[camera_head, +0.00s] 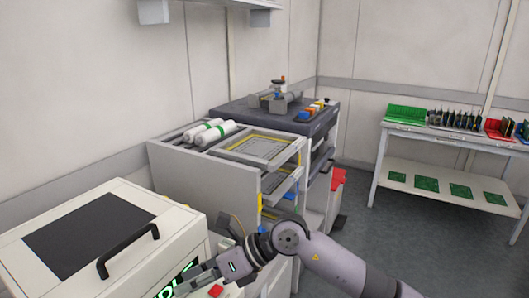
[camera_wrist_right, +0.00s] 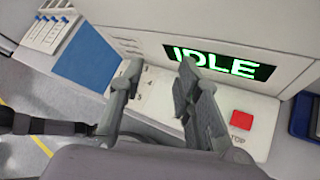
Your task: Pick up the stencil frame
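A flat light frame with a grey sheet inside, which looks like the stencil frame (camera_head: 265,148), lies on top of the grey cabinet (camera_head: 180,172) in the middle of the head view. Another similar frame (camera_head: 279,185) shows lower down in the cabinet's open side. My right gripper (camera_head: 188,283) is at the bottom of the head view, by the front of the white machine, well apart from both frames. In the right wrist view its two fingers (camera_wrist_right: 159,75) are spread with nothing between them. My left gripper is not in view.
The white machine (camera_head: 100,205) has a black handle, a green IDLE display (camera_wrist_right: 220,63) and a red stop button (camera_wrist_right: 242,119). White rolls (camera_head: 215,132) lie beside the upper frame. A dark-topped trolley (camera_head: 235,113) stands behind. A table (camera_head: 455,138) with boards is at right; grey floor lies between.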

